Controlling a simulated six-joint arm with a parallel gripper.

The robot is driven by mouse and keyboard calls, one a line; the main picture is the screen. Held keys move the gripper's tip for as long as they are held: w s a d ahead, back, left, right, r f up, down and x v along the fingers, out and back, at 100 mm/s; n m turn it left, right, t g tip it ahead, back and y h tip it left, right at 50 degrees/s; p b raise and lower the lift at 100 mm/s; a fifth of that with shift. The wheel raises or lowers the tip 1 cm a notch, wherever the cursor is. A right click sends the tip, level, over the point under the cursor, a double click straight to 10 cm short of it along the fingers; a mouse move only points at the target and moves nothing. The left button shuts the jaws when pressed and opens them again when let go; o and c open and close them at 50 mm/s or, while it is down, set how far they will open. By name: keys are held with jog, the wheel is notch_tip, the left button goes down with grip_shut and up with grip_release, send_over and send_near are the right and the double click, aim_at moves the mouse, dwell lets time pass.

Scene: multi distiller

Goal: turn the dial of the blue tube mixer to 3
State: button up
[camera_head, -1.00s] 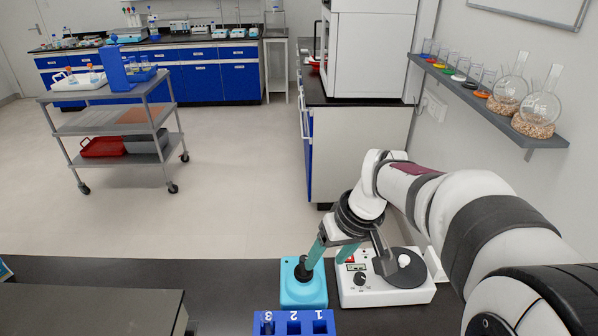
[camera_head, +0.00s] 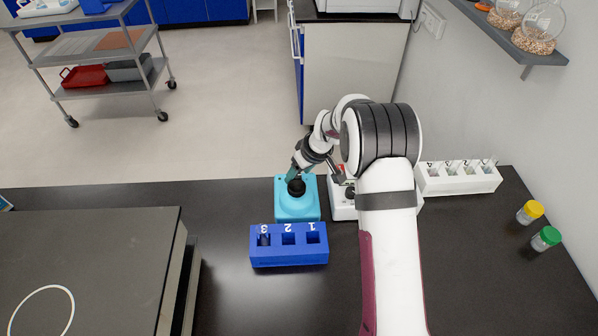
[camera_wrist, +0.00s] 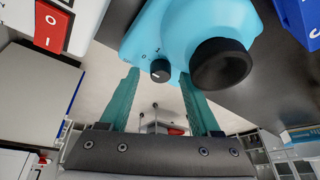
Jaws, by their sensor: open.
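The blue tube mixer (camera_head: 297,206) is a light-blue box with a black cup (camera_head: 296,187) on top, standing on the black bench in the head view. In the wrist view the mixer (camera_wrist: 180,28) fills the top, with its black cup (camera_wrist: 221,64) right of centre. Its small black dial (camera_wrist: 160,70) sits on the face toward the wrist camera; its setting is not readable. The dial is hidden in the head view. My gripper (camera_wrist: 159,76) is open, its teal fingertips showing left and right of the dial. I cannot tell whether they reach around it.
A blue rack (camera_head: 289,256) numbered 1 to 3 stands just in front of the mixer, a tube in slot 3. A white device with a red switch (camera_wrist: 52,25) is close beside the mixer. A white rack (camera_head: 460,181) and two capped jars stand right.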

jog(key=shift+a+f, duration=0.1)
jog(key=shift+f, duration=0.15)
grip_shut()
